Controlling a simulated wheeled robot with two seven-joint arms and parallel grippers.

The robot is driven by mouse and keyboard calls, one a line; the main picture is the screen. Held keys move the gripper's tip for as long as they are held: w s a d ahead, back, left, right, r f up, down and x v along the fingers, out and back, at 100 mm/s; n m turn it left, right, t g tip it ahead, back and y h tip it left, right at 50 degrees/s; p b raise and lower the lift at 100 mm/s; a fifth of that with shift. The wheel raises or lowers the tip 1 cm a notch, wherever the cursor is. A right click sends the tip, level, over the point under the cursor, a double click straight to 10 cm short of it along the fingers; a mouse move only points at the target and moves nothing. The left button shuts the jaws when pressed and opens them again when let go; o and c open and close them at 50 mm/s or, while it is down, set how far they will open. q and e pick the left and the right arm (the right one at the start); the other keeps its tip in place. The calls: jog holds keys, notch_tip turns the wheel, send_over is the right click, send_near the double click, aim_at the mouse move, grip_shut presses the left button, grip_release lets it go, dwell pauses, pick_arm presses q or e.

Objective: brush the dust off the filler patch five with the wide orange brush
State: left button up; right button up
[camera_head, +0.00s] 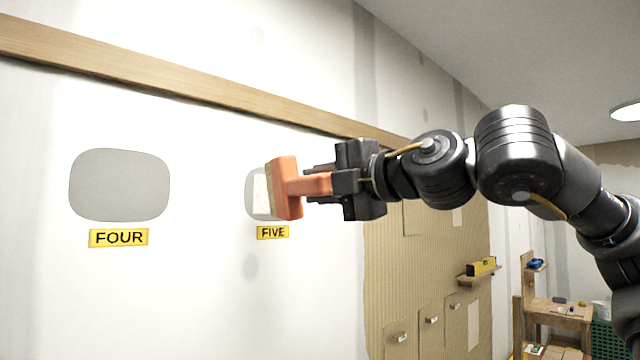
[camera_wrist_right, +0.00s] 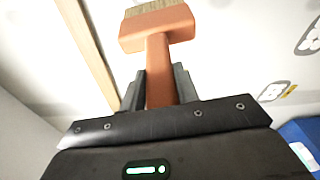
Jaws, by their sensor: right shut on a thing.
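My right gripper (camera_head: 330,182) is shut on the handle of the wide orange brush (camera_head: 288,187). The brush is held out toward the wall, its head upright and bristles facing the wall. In the right wrist view the brush (camera_wrist_right: 158,30) shows with its pale bristles at the top and its handle between the fingers (camera_wrist_right: 160,88). The filler patch five (camera_head: 252,195) is a grey rounded patch above the yellow FIVE label (camera_head: 272,232). The brush head covers its right part, and a pale area shows on it. I cannot tell whether the bristles touch it. My left gripper is not in view.
Grey patch four (camera_head: 119,185) sits left on the white wall, above its yellow FOUR label (camera_head: 118,238). A wooden rail (camera_head: 200,82) runs above both patches. Brown corrugated panelling (camera_head: 430,270) and a small shelf with a yellow level (camera_head: 481,266) are at right. A wooden workbench (camera_head: 560,312) stands lower right.

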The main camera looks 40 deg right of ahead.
aim_at(286, 189)
jog(key=shift+d, duration=0.1)
jog(key=shift+f+b, duration=0.15)
jog(key=shift+b, duration=0.25)
jog(key=shift+w+a+r, duration=0.2)
jog(key=shift+w, duration=0.4)
jog(key=w, duration=0.3)
jog(key=shift+w+d+f, duration=0.1)
jog(key=shift+w+d, duration=0.05)
jog(key=shift+w+p, duration=0.35)
jog(key=shift+w, duration=0.55)
jog(key=shift+w, duration=1.25)
dwell(2.1)
jog(key=d, duration=1.1)
jog(key=shift+d, duration=0.25)
dwell(0.6)
